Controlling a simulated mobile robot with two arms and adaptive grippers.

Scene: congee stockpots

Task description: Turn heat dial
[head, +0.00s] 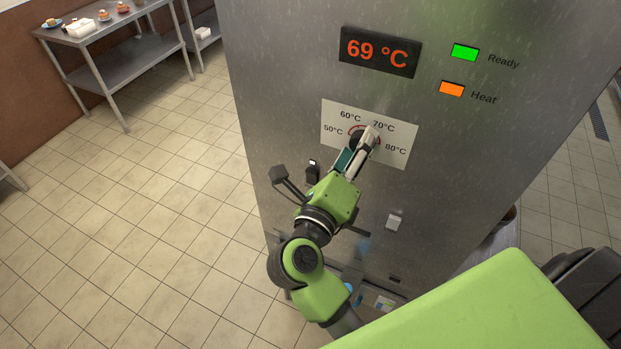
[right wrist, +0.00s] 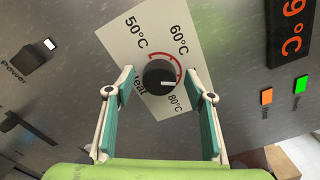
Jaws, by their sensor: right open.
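The heat dial (right wrist: 160,75) is a round black knob with a white mark on a white scale plate (head: 400,153). In the right wrist view the mark points right, on the side of the 80°C label; the 70°C label is hidden there. A red arc runs beside the knob. My right gripper (head: 361,143) is at the plate and partly covers the dial in the head view. In the right wrist view its open fingers stand either side of the knob, with visible gaps. My left gripper is not in view.
The steel cabinet's display (head: 379,51) reads 69 °C. The green Ready lamp (head: 465,52) and orange Heat lamp (head: 452,89) are lit. A Power switch (right wrist: 38,55) shows left of the plate. A steel table (head: 115,60) stands far left, with open tiled floor between.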

